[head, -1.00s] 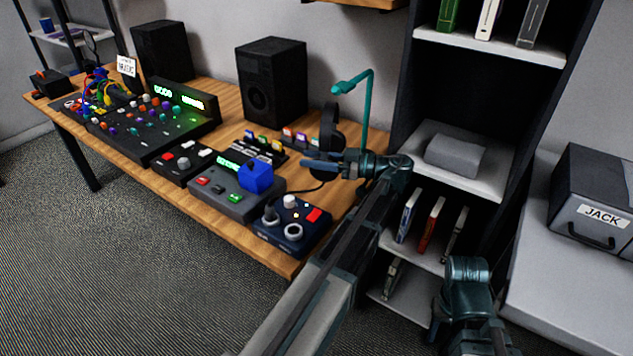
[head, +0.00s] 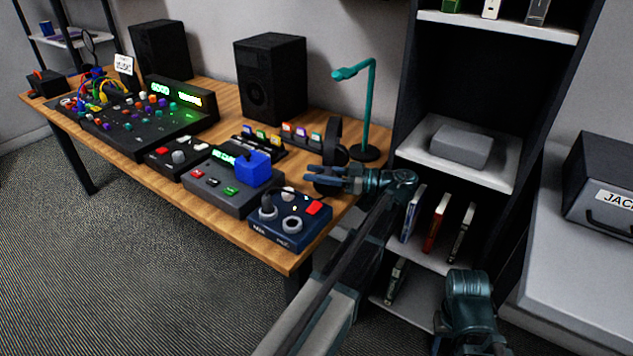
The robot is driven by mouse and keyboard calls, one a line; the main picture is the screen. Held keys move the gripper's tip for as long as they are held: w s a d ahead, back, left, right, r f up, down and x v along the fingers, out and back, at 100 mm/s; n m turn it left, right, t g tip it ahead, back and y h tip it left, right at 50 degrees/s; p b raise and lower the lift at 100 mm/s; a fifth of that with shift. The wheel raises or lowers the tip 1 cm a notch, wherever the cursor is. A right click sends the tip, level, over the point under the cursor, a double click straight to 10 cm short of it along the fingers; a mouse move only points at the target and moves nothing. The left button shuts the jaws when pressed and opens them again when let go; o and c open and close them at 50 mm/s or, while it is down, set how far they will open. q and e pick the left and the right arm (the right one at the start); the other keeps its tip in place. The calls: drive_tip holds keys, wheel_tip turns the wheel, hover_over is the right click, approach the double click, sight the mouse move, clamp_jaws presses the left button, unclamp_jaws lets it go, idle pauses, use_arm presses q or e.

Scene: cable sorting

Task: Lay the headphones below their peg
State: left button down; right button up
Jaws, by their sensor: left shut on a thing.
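The headphones (head: 334,138) are black, with a dark band standing upright near the right end of the wooden desk. A tall teal stand (head: 369,105) with a bent arm rises just right of and behind them; whether this is their peg I cannot tell. My left gripper (head: 314,176) is low over the desk's right end, in front of the headphones. It is shut on the headphones; the grip point and the lower part of the headphones are partly hidden.
A blue pedal box (head: 290,222) with knobs sits close in front of my left gripper. A grey box with a blue block (head: 252,168) and a black speaker (head: 270,78) are left. A dark shelf unit (head: 480,180) stands right of the desk.

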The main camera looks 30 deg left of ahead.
use_arm(q)
drive_tip(key=shift+f, duration=0.2)
drive_tip(key=c, duration=0.5)
unclamp_jaws()
drive_tip(key=shift+r, duration=0.25)
drive_tip(key=v, duration=0.7)
drive_tip(key=shift+w+d, duration=0.1)
drive_tip(key=shift+d, duration=0.1)
drive_tip(key=shift+f, duration=0.1)
